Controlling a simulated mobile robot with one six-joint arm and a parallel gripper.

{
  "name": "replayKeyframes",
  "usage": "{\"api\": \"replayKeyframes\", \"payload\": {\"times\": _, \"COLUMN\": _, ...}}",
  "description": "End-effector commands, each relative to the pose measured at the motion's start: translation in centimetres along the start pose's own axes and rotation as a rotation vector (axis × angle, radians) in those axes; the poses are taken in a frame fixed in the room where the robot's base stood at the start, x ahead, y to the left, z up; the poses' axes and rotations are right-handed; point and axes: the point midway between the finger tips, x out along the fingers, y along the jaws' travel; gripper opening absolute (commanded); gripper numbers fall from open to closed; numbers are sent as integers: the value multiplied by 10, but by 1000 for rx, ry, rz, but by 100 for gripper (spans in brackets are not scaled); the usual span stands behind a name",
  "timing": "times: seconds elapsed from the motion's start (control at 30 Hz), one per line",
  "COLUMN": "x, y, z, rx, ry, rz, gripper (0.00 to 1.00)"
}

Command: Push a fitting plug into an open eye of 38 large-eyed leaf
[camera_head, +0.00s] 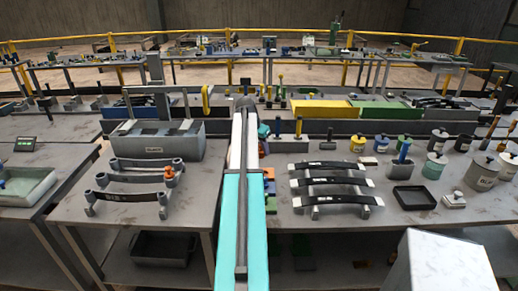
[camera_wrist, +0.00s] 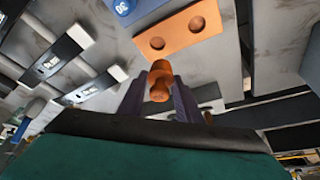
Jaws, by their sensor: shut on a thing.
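My gripper (camera_wrist: 160,90) is shut on an orange-brown plug (camera_wrist: 160,78) in the wrist view. The plug stands between the dark fingers, beside an orange block (camera_wrist: 182,28) with two round holes. In the head view that block (camera_head: 269,174) shows partly behind my arm, and my fingertips are hidden. Large-eyed leaves lie on the left table: a rear leaf (camera_head: 145,162), a middle leaf (camera_head: 140,178) and a front leaf (camera_head: 125,196) with an unclear white mark. An orange plug (camera_head: 168,171) sits at the right end of the middle leaf.
Black leaves with white ends (camera_head: 330,166) lie right of my arm, and also show in the wrist view (camera_wrist: 62,53). A grey bin (camera_head: 155,143) stands behind the left leaves. A black tray (camera_head: 414,197) and several pots are at right. A blue block (camera_wrist: 124,7) adjoins the orange one.

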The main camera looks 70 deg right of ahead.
Motion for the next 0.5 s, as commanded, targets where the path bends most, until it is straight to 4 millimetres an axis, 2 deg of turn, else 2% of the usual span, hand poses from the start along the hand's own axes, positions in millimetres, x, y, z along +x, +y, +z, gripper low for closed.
{"api": "replayKeyframes", "payload": {"times": 0.27, "x": -31, "y": -53, "z": 57, "rx": -132, "ry": -6, "rz": -55, "gripper": 15}}
{"api": "replayKeyframes", "payload": {"times": 0.5, "x": -68, "y": -104, "z": 126, "rx": -288, "ry": -12, "rz": -118, "gripper": 15}}
